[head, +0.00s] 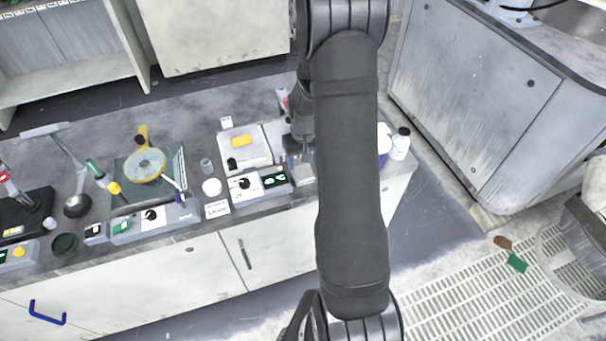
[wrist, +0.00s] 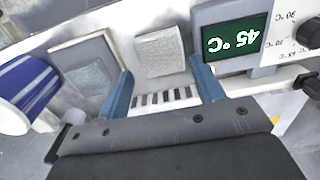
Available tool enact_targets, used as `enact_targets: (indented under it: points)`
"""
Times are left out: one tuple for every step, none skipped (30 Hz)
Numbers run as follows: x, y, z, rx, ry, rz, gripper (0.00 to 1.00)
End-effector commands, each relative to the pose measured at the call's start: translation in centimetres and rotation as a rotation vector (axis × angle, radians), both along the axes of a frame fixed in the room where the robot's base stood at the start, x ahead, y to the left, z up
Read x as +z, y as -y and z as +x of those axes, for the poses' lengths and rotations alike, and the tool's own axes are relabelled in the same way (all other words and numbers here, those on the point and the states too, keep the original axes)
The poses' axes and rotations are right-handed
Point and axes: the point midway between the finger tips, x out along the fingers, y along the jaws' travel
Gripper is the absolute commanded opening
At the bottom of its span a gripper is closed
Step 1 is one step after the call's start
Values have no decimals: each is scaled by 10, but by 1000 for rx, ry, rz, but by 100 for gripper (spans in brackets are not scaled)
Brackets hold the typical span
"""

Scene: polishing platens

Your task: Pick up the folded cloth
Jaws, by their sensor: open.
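A grey, rough-textured block that looks like the folded cloth (wrist: 160,50) lies just beyond my gripper (wrist: 161,70) in the wrist view. My gripper's two blue fingers are spread apart, one toward each side of the cloth, with nothing held between them. I cannot tell how high the fingertips are above it. In the head view my gripper (head: 302,150) is at the right part of the bench, partly behind my arm. The cloth is hard to make out there.
In the wrist view, a unit with a green 45 °C display (wrist: 231,40) stands close right of the cloth. A square plate with a pale pad (wrist: 88,77) and a blue-and-white container (wrist: 28,90) are on the left. A white bottle (head: 399,146) stands at the bench's right end.

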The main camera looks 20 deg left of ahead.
Motion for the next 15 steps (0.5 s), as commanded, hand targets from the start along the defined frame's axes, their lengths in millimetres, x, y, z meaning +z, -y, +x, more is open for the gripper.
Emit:
enact_targets:
  points:
    - [-4,0,-1,0,-1,-1,62]
    - [-7,0,-1,0,-1,-1,62]
    - [-13,0,-1,0,-2,-2,62]
    - [-18,0,-2,0,-4,-2,62]
    - [-22,0,-2,0,-4,-2,62]
    - [-28,-1,-2,0,-3,-1,62]
    - [-32,-1,-2,0,-4,-2,62]
    - [-36,-1,-2,0,-3,-1,62]
    - [-40,-1,-2,0,-1,-1,62]
    - [-43,-1,-2,0,-1,-1,62]
    - [-46,-1,-2,0,-1,-1,62]
    - [-48,-1,-2,0,-1,-1,62]
    - [-49,-1,-1,0,-1,-1,62]
    - [-50,-1,-1,0,0,0,62]
    - [-50,-1,-1,0,0,0,62]
